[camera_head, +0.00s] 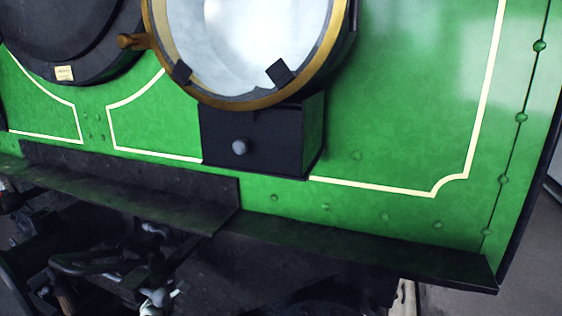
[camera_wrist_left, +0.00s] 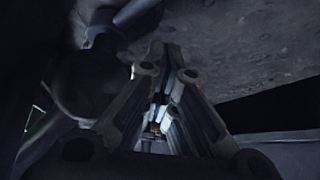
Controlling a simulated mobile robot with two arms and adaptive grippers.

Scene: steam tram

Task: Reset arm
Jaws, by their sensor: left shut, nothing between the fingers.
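My left gripper (camera_wrist_left: 160,98) shows in the left wrist view, its grey linked fingers brought together, with nothing seen held between them. A dark, pitted surface (camera_wrist_left: 250,45) lies close above and to the right of it. A dark rounded shape lies to its left; the view is too dim to tell what it is. In the head view I cannot make out either gripper. The green front of the steam tram (camera_head: 420,100) fills that view.
A brass-rimmed headlamp (camera_head: 255,45) sits above a black box (camera_head: 270,150) with a grey knob (camera_head: 239,147). A dark ledge (camera_head: 370,250) juts out along the bottom. Dark metal fittings (camera_head: 90,265) crowd the lower left. Grey floor (camera_head: 535,265) shows at the lower right.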

